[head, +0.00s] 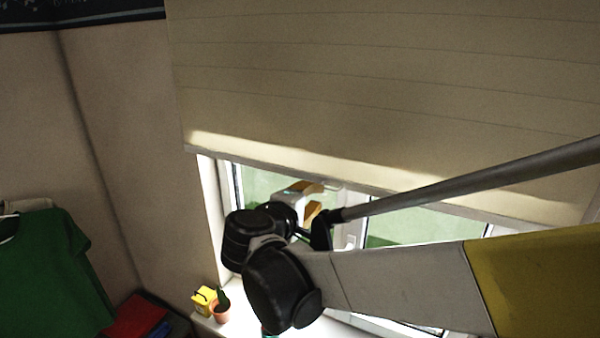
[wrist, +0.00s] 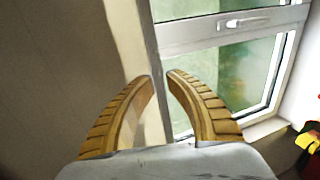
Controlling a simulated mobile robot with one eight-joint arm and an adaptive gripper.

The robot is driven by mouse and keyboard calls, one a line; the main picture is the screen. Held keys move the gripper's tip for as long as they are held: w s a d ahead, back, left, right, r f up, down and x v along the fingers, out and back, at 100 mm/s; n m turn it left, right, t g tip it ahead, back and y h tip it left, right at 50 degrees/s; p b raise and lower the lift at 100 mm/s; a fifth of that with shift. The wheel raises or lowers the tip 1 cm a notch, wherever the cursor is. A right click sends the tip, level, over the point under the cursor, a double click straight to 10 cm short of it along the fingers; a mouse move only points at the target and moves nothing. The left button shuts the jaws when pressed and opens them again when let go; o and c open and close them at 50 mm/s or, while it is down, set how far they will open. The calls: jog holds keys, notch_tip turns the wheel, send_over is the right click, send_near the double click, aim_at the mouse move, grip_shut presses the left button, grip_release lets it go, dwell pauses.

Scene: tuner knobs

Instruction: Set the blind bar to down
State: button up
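The beige blind (head: 380,90) hangs over the upper part of the window. Its pale bottom bar (head: 243,160) runs along its lower edge, sloping down to the right in the head view. My gripper (head: 319,197) is just below the bar, with its tan fingers apart. In the wrist view, my gripper (wrist: 161,75) is open. The bar's grey edge (wrist: 148,45) runs lengthwise through the gap between the fingertips, with a small space by the right finger. I cannot tell whether a finger touches it. My arm hides part of the bar's right side in the head view.
The white-framed window (head: 212,200) lies behind, with a handle (wrist: 244,21) in the wrist view. On the sill stand a potted cactus (head: 221,308) and a yellow object (head: 204,299). A green shirt (head: 45,275) hangs at the left.

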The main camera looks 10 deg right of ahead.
aim_at(329, 189)
jog(key=p+x, duration=0.1)
jog(key=x, duration=0.8)
jog(key=shift+w+d+f+p, duration=0.15)
jog(key=shift+p, duration=0.2)
grip_shut()
